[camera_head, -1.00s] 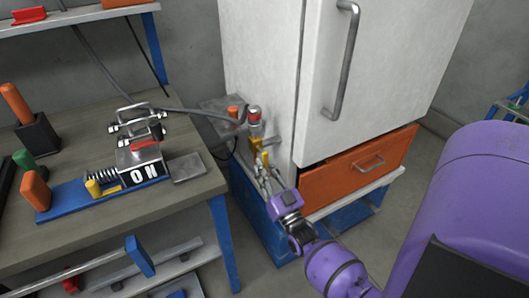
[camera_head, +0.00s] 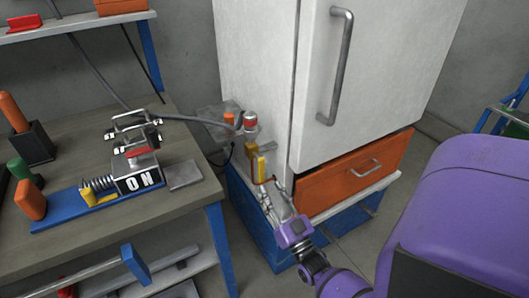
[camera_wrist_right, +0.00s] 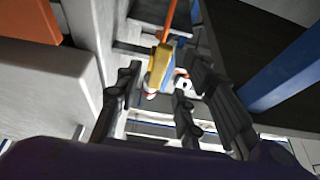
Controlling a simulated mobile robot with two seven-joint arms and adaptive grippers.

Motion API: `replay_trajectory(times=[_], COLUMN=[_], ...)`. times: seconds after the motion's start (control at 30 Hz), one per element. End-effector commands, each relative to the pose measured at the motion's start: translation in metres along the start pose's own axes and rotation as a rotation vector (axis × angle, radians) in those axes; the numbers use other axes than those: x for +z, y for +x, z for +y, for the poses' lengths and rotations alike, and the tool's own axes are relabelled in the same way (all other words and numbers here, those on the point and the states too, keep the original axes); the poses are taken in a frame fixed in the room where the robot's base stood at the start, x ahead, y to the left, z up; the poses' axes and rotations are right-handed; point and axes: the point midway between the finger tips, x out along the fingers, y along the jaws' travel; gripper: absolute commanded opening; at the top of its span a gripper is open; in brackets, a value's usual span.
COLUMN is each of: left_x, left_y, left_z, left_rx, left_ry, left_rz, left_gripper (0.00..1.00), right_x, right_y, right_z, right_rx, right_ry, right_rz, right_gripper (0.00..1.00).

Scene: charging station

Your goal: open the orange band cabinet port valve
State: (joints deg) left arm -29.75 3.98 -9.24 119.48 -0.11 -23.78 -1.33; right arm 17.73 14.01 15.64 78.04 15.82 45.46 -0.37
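The port valve shows as a yellow handle (camera_head: 258,168) low on the left side of the white cabinet (camera_head: 262,60), which has an orange drawer band (camera_head: 350,172). My right gripper (camera_head: 270,192) is just below the handle in the head view, with its fingers pointing up toward it. In the right wrist view, the yellow handle (camera_wrist_right: 161,68) appears between and beyond the spread fingers (camera_wrist_right: 155,105). The fingers look open and empty; I cannot tell whether they touch the handle. My left gripper is not in view.
A red-and-white capped fitting (camera_head: 250,121) and an orange knob (camera_head: 229,118) sit near the valve. A workbench (camera_head: 190,204) with an ON switch block (camera_head: 138,178) stands at left. The blue cabinet base (camera_head: 245,215) lies below. Open floor shows at right.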

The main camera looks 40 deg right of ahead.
Motion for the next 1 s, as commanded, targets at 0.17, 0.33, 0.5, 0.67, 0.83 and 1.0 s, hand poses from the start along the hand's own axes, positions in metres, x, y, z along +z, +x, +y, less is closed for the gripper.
replay_trajectory(times=[0.17,0.33,0.5,0.67,0.83,1.0], left_x=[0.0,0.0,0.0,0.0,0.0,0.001], left_y=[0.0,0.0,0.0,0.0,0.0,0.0], left_z=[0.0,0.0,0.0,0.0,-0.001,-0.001], left_rx=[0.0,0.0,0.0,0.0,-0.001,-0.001], left_ry=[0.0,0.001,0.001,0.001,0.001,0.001], left_rz=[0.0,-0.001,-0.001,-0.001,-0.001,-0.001], left_gripper=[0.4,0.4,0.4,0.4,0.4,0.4], right_x=[0.0,0.0,0.0,0.0,0.0,0.001], right_y=[-0.034,-0.05,-0.053,-0.053,-0.052,-0.052], right_z=[0.0,0.0,0.0,0.0,0.0,0.0], right_rx=[0.0,0.0,0.0,0.0,0.0,0.0], right_ry=[0.001,0.001,0.001,0.001,0.001,0.0], right_rz=[-0.001,0.0,0.001,0.001,0.001,-0.005], right_gripper=[0.36,0.36,0.36,0.36,0.36,0.36])
